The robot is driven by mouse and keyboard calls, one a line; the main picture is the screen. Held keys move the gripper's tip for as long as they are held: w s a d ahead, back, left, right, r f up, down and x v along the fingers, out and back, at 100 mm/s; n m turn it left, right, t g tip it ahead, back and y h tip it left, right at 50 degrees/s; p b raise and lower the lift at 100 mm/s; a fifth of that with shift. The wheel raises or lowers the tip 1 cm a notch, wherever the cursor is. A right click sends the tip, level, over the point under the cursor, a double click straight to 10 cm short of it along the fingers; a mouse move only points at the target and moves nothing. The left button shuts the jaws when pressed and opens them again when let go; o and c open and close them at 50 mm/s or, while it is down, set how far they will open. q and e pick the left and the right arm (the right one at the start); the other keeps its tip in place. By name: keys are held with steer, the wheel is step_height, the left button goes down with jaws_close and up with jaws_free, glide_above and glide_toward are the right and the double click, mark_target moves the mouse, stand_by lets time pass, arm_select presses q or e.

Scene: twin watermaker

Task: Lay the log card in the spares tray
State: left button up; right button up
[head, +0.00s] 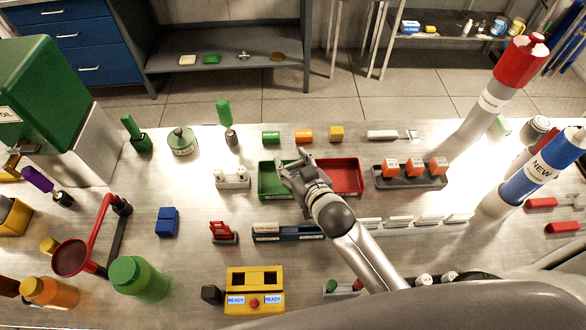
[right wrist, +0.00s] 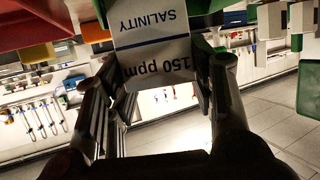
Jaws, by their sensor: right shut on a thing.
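My right gripper (head: 287,170) is over the green tray (head: 265,185) in the head view. It is shut on a white card (right wrist: 152,40), which reads SALINITY and 150 ppm in the right wrist view. The card sits between the two fingers of the gripper (right wrist: 160,85). In the head view I cannot make the card out clearly. A red tray (head: 345,176) adjoins the green one on its right. The small front labels are not readable, so I cannot tell which tray is for spares. My left gripper is not in view.
A white two-socket block (head: 232,180) stands left of the green tray. A blue slotted holder (head: 285,233) lies in front. Green, orange and yellow (head: 336,133) small parts lie behind the trays.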

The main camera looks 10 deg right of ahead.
stand_by(0.3)
steer(key=shift+f, duration=0.25)
steer(key=o, duration=0.9)
steer(key=shift+r, duration=0.1)
